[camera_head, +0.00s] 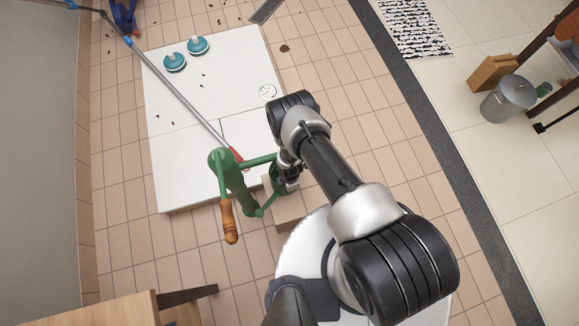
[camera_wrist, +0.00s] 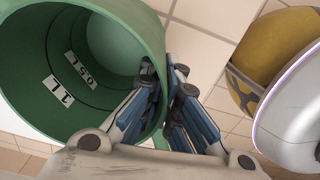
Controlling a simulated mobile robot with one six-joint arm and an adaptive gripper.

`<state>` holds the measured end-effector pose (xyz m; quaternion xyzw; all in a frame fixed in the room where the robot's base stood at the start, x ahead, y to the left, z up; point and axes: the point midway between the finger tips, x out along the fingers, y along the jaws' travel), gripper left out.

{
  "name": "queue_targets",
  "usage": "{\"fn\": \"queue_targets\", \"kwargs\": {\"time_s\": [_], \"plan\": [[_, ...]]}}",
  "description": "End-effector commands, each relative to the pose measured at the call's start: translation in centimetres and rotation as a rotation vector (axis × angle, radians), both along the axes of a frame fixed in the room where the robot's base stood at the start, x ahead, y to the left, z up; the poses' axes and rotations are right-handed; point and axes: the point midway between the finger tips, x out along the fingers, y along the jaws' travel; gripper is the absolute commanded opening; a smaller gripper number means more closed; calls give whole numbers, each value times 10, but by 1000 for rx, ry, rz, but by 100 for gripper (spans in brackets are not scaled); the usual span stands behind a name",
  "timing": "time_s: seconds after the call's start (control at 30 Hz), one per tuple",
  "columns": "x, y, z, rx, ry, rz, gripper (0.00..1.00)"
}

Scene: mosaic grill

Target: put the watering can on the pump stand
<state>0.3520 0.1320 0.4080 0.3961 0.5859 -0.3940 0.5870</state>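The green watering can (camera_wrist: 112,40) fills the left of the wrist view, its open mouth facing the camera and 1L and 0.5L labels inside. My gripper (camera_wrist: 165,78) has one finger inside the rim and one outside, closed together on the wall. In the head view, my gripper (camera_head: 287,180) is beside a green pump (camera_head: 236,180) with a wooden-gripped lever. A pale brown block (camera_head: 288,207) at the pump's right looks like the stand, partly hidden by my arm. The can is mostly hidden there; I cannot tell whether it touches the block.
A low white platform (camera_head: 185,115) holds two teal round things (camera_head: 186,54). A long pole (camera_head: 180,92) lies across it. A wooden table corner (camera_head: 110,312) is at lower left. A metal bin (camera_head: 508,99) is at right.

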Motion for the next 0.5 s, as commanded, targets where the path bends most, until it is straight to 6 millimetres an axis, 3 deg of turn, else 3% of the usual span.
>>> {"fn": "queue_targets", "kwargs": {"time_s": [0.07, 0.4, 0.5], "plan": [[0, 0, -1, 0, -1, 0, 0], [0, 0, -1, 0, -1, 0, 24], [0, 0, -1, 0, -1, 0, 25]]}}
